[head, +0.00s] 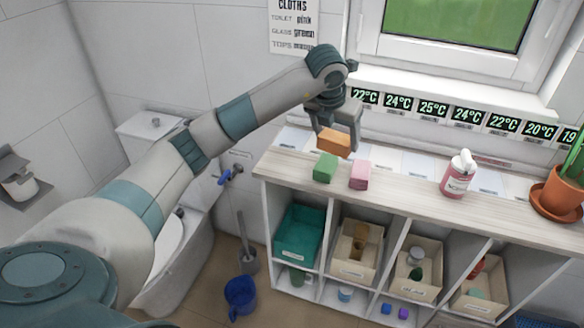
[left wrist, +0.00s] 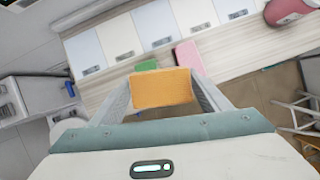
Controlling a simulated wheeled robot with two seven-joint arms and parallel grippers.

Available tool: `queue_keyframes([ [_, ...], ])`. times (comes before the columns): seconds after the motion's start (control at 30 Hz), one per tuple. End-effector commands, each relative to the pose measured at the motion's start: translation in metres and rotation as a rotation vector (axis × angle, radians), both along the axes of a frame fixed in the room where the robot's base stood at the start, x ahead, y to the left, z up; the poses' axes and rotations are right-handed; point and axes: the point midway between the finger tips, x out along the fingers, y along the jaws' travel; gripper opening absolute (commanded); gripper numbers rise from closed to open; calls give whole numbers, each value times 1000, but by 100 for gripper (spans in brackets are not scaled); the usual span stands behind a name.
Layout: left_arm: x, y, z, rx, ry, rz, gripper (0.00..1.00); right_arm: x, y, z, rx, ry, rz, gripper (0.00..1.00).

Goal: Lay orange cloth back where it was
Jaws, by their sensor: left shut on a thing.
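The orange cloth (head: 334,143) is a small folded block held between the fingers of my left gripper (head: 337,140), above the left part of the shelf top (head: 420,198). It also shows in the left wrist view (left wrist: 162,88), between the two fingers. A green cloth (head: 326,167) and a pink cloth (head: 360,175) lie side by side on the shelf top, just below and in front of the held cloth. They show in the left wrist view as green (left wrist: 147,65) and pink (left wrist: 189,54). My right gripper is not in view.
A pink pump bottle (head: 458,174) and a potted cactus (head: 562,190) stand further right on the shelf top. Several temperature displays (head: 433,108) line the wall behind. Bins, including a teal one (head: 299,237), fill the compartments below. A blue bucket (head: 241,295) is on the floor.

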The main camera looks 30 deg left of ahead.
Motion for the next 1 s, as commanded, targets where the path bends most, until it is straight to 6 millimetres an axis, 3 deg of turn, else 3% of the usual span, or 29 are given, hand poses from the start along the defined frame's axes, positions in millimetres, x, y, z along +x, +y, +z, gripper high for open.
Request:
queue_keyframes([
  [0.2, 6, 10, 1, -1, 0, 185, 49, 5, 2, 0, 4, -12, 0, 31],
  [0.67, 7, 14, 0, -1, 1, 216, 49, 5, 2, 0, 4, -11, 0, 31],
  [0.87, 4, 27, -7, 1, 3, 217, 49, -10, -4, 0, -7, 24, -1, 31],
  [1.0, 0, 46, -17, 1, 4, 219, 49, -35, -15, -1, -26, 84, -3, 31],
])
